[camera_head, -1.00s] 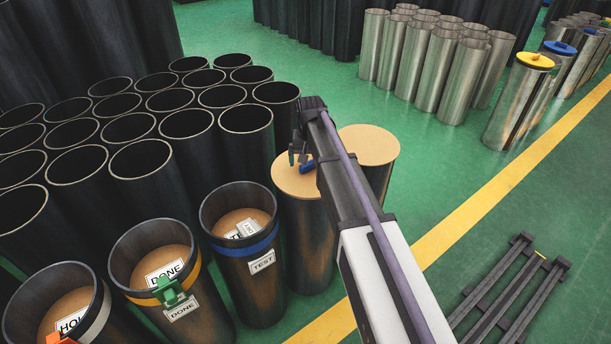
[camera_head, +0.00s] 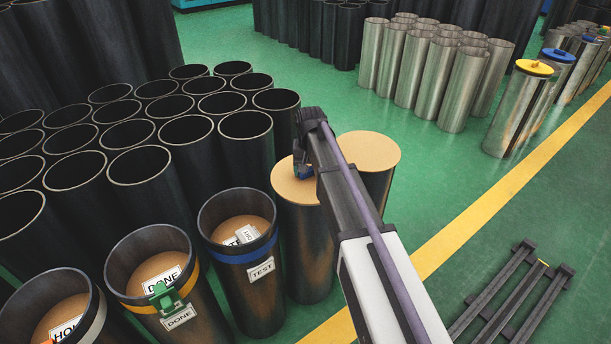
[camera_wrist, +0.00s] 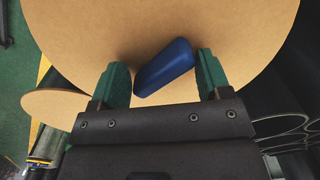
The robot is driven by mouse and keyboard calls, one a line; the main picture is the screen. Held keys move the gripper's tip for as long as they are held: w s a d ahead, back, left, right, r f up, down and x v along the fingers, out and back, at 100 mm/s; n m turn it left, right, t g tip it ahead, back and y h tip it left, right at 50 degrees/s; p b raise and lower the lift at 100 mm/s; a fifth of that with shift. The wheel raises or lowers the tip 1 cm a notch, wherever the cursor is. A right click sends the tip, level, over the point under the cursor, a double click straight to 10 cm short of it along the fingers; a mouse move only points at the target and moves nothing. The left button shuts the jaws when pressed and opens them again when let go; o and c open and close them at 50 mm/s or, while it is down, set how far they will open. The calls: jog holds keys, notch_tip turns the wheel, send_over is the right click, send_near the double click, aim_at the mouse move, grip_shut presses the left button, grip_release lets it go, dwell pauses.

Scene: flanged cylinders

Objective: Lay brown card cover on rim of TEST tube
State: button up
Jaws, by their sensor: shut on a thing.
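The brown card cover (camera_head: 290,193) with a blue handle (camera_head: 303,173) lies on top of a dark tube right of the TEST tube. In the wrist view the cover (camera_wrist: 100,30) fills the upper part. My gripper (camera_head: 301,160) is down at the cover, shut on the blue handle (camera_wrist: 165,68), which sits at a slant between the green fingers. The TEST tube (camera_head: 250,285) stands upright with a blue band and a TEST label (camera_head: 261,269). Its top is open, and brown material with white labels shows inside, below the rim (camera_head: 203,215).
Another brown cover (camera_head: 370,150) tops the tube behind. The DONE tube (camera_head: 200,335), with a green clip, and a further labelled tube (camera_head: 95,325) stand left of the TEST tube. Open black tubes (camera_head: 187,160) crowd behind. A dark rack (camera_head: 515,295) lies on the floor at right.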

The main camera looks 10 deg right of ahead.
jog(key=shift+c, duration=0.5)
notch_tip(320, 180, up, 4)
jog(key=p, duration=0.4)
jog(key=shift+r, duration=0.1)
